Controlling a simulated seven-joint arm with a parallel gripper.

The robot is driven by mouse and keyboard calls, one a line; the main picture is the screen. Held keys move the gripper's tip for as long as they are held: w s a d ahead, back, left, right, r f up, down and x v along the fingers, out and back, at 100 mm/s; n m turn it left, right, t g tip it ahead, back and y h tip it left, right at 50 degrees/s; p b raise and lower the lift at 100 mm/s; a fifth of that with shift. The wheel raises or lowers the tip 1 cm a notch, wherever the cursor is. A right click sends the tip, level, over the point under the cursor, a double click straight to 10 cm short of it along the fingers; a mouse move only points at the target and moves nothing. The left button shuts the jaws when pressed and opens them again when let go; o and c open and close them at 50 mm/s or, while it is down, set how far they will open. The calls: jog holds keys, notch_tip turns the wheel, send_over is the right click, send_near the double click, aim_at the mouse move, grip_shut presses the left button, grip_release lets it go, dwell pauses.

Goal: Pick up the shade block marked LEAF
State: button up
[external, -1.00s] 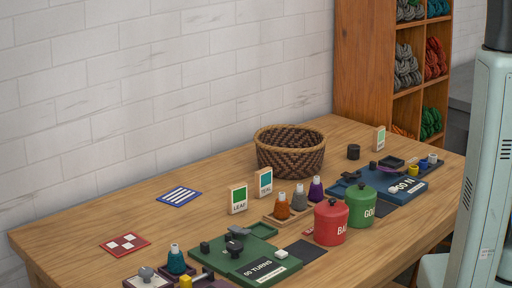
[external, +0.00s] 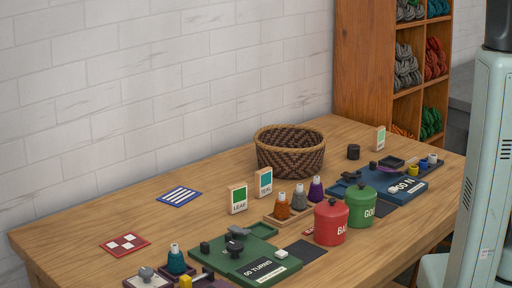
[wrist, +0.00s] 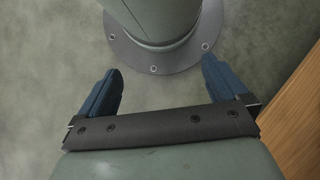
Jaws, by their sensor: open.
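The shade block marked LEAF (external: 238,200) stands upright on the wooden table, its green patch above the lettering. A second block marked TEAL (external: 264,182) stands just behind it to the right. In the wrist view my gripper (wrist: 160,88) is open and empty, with two blue fingers wide apart. It points down at the floor beside my own base. My fingers do not show in the external view, and no block shows in the wrist view.
A woven basket (external: 290,152) stands behind the blocks. Cones of yarn (external: 283,207), a red pot (external: 331,222), a green pot (external: 361,207) and a green board (external: 250,262) are close by. Another upright block (external: 380,139) stands far right. The table's back left is mostly clear.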

jog(key=c, duration=1)
jog(key=shift+o, duration=0.2)
jog(key=shift+w, duration=0.1)
